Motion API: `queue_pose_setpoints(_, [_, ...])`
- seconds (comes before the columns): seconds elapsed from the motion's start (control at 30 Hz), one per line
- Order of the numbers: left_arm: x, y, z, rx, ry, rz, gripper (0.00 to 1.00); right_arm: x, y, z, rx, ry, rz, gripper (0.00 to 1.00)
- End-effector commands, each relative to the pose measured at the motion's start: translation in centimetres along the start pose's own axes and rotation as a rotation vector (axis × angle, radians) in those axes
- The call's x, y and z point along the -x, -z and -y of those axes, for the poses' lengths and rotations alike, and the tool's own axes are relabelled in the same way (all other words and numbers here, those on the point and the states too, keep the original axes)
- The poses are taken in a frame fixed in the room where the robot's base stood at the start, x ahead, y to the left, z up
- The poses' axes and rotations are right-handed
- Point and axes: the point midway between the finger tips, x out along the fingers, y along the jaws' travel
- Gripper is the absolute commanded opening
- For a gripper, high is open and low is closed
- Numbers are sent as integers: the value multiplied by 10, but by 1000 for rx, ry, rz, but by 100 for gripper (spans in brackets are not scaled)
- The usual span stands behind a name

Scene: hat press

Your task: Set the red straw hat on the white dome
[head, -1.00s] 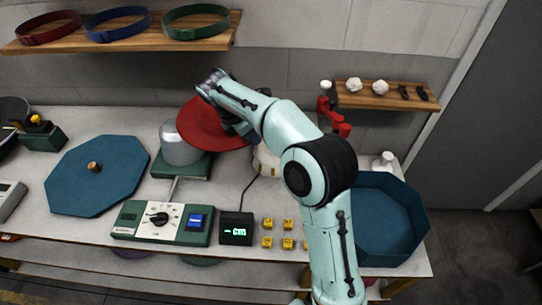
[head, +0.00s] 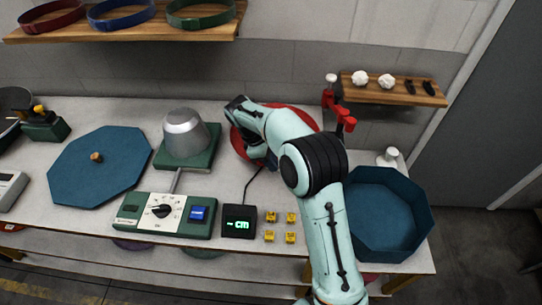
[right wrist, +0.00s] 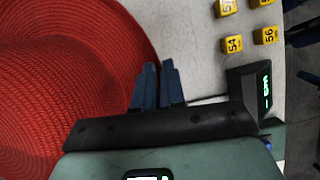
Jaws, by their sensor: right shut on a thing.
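The red straw hat (head: 304,115) is partly hidden behind my right arm in the head view. Its woven crown and brim (right wrist: 60,80) fill the left of the right wrist view. My right gripper (right wrist: 157,88) is shut on the brim edge, its fingers close together; in the head view the arm mostly covers it. The white dome is hidden behind the hat and my arm, so I cannot tell whether the hat touches it. My left gripper is not in view.
A grey metal form (head: 186,135) on a green base stands left of the hat. A control box (head: 163,214), a display (head: 239,221) and yellow number cubes (head: 270,216) lie in front. A blue tray (head: 388,262) is at right.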

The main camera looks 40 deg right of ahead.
Motion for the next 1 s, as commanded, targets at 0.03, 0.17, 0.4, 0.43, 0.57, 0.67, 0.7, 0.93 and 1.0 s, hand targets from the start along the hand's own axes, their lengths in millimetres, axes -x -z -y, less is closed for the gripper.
queue_pose_setpoints(0.03, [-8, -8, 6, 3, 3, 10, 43, -12, 2, 2, 1, 3, 5, 0])
queue_pose_setpoints(0.17, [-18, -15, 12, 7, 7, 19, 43, -26, 9, 2, 1, 3, 4, 0])
queue_pose_setpoints(0.4, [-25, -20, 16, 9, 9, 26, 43, -49, 20, 2, 1, 2, 2, 0])
queue_pose_setpoints(0.43, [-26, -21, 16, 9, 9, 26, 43, -52, 21, 2, 1, 1, 1, 0])
queue_pose_setpoints(0.57, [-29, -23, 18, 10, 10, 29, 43, -63, 25, 2, 0, 1, 2, 0])
queue_pose_setpoints(0.67, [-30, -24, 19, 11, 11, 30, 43, -68, 28, 2, 1, 1, 1, 0])
queue_pose_setpoints(0.7, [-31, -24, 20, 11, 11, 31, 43, -69, 29, 2, 1, 0, 0, 0])
queue_pose_setpoints(0.93, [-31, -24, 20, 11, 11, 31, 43, -72, 30, 1, 1, -1, -2, 0])
queue_pose_setpoints(1.0, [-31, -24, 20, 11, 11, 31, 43, -72, 30, 1, 1, -1, -2, 0])
